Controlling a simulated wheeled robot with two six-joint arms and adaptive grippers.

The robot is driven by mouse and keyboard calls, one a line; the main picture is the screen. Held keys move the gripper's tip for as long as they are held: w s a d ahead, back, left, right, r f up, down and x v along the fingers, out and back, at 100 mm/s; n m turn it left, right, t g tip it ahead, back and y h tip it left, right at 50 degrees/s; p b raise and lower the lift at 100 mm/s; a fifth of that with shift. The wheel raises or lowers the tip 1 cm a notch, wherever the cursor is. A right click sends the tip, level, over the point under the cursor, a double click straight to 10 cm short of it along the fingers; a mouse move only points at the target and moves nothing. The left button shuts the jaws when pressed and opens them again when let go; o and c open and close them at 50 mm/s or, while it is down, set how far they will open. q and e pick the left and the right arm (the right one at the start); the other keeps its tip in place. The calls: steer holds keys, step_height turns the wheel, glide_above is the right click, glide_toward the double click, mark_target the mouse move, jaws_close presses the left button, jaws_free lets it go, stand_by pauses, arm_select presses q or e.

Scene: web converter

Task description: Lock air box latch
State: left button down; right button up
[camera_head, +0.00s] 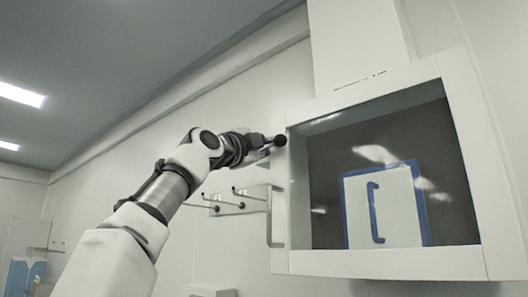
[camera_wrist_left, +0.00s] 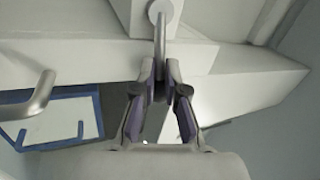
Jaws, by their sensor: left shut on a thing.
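The air box (camera_head: 385,263) is a white-framed cabinet with a dark glass window on the right of the head view. A latch lever with a black knob (camera_head: 280,141) is at the upper left edge of its frame. My left gripper (camera_head: 258,143) is at this lever. In the left wrist view my left gripper (camera_wrist_left: 160,72) is shut on the thin metal latch lever (camera_wrist_left: 160,35), which runs up to a round white mount on the box. The fingers hide the lever's lower end. My right gripper is in neither view.
A grey bar handle (camera_head: 269,218) stands on the frame below the latch; a bent metal handle (camera_wrist_left: 38,96) shows left in the wrist view. Rods with dark knobs (camera_head: 236,208) stick out from the wall. A blue-edged panel (camera_head: 398,205) shows in the window.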

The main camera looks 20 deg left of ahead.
arm_select(q)
steer(key=shift+d+f+m+h, duration=0.2)
steer(key=shift+f+m+h, duration=0.15)
steer(key=shift+m, duration=0.45)
steer(key=shift+f, duration=0.1)
steer(key=c, duration=1.2)
jaws_free()
steer(key=shift+w+d, duration=0.1)
steer(key=shift+d, duration=0.1)
